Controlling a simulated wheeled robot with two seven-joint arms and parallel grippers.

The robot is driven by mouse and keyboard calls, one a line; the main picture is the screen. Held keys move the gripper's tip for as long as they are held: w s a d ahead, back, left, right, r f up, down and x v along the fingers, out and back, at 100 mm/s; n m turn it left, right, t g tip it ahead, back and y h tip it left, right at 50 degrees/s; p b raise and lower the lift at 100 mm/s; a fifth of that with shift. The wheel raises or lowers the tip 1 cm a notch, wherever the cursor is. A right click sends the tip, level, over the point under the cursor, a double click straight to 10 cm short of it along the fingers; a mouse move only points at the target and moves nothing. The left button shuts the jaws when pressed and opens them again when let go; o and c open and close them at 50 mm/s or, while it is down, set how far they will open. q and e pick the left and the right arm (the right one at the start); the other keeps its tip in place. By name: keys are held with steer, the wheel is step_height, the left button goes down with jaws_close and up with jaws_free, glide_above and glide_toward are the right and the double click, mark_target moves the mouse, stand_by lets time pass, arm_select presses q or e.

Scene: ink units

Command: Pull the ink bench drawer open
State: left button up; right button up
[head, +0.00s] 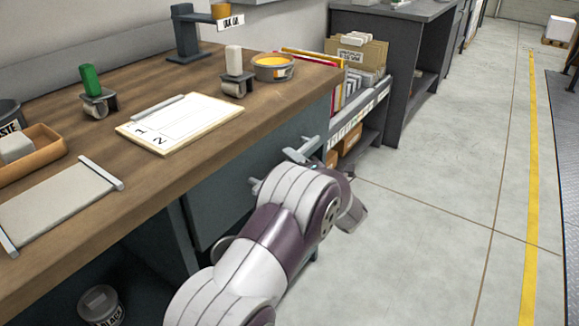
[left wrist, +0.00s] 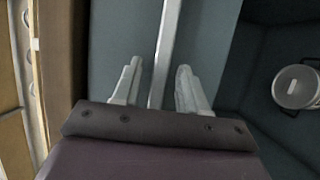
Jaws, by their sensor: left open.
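The ink bench (head: 240,125) has a brown wooden top, and below it is a blue-grey drawer front (head: 222,200). The drawer front looks flush with the bench, though my left arm covers part of it. In the left wrist view, a pale straight bar handle (left wrist: 168,40) runs across the blue-grey front (left wrist: 208,35). My left gripper (head: 300,152) is at the bench front, just below the top's edge. In the left wrist view, its open fingers (left wrist: 157,86) stand on either side of the handle, with gaps visible. My right gripper is out of view.
On the bench top are a clipboard (head: 180,122), a yellow ink tin (head: 273,67), rollers and an orange tray (head: 40,153). A lidded can (head: 101,305) stands in the open space below.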

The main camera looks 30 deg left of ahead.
arm_select(q)
steer(key=shift+w+a, duration=0.3)
steer(key=shift+a, duration=0.25)
jaws_close()
steer(key=shift+d, duration=0.1)
steer(key=s+d, duration=0.2)
steer(key=d, duration=2.1)
steer(key=shift+d+b, duration=0.25)
steer(key=shift+b, duration=0.1)
jaws_free()
